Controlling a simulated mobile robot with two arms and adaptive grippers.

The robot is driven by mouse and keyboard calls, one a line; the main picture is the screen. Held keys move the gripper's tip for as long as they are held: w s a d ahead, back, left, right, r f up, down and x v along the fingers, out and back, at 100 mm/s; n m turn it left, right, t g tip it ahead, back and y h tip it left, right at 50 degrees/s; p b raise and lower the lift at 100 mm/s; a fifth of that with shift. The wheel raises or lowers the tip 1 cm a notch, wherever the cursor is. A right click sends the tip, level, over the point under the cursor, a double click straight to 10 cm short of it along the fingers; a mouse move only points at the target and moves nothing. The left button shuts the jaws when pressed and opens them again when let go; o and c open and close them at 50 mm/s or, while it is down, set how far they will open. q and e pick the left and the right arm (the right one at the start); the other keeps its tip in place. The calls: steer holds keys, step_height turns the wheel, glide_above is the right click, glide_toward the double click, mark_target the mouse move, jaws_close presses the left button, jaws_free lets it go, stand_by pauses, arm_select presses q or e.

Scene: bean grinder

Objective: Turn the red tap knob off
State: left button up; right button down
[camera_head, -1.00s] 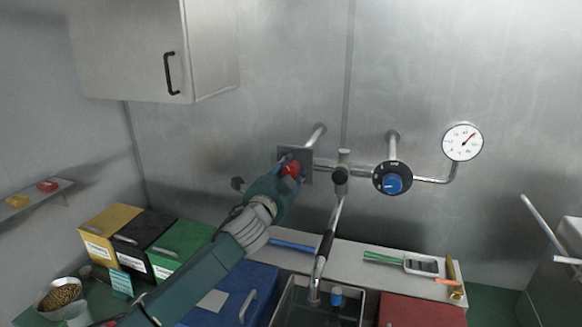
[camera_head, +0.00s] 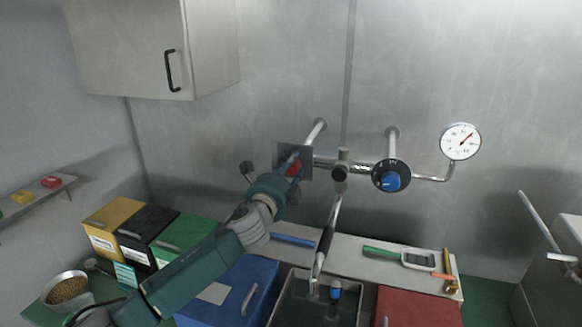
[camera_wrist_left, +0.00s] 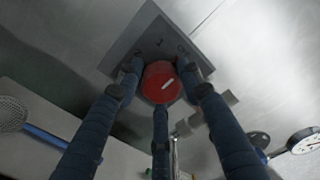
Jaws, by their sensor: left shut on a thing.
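The red tap knob (camera_head: 294,168) sits on a square grey plate on the pipe at the back wall. In the left wrist view the knob (camera_wrist_left: 161,83) is round with a white mark that lies slanted. My left gripper (camera_head: 285,170) reaches it from the lower left. In the left wrist view its blue fingers (camera_wrist_left: 160,100) close around the knob from both sides and below. The gripper is shut on the knob and partly hides it in the head view. My right gripper is not in view.
A blue knob (camera_head: 391,181) and a pressure gauge (camera_head: 460,141) are on the pipe to the right. The spout (camera_head: 327,240) hangs over the sink (camera_head: 290,299). Coloured bins, yellow (camera_head: 111,224) and green (camera_head: 184,236) among them, stand below left. A wall cabinet (camera_head: 135,45) hangs above.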

arm_select(q)
steer(key=shift+w+a+r, duration=0.1)
steer(key=shift+a, duration=0.1)
steer(key=o, duration=0.9)
steer(key=shift+o, duration=1.1)
steer(key=shift+a, duration=0.1)
steer(key=v, duration=1.2)
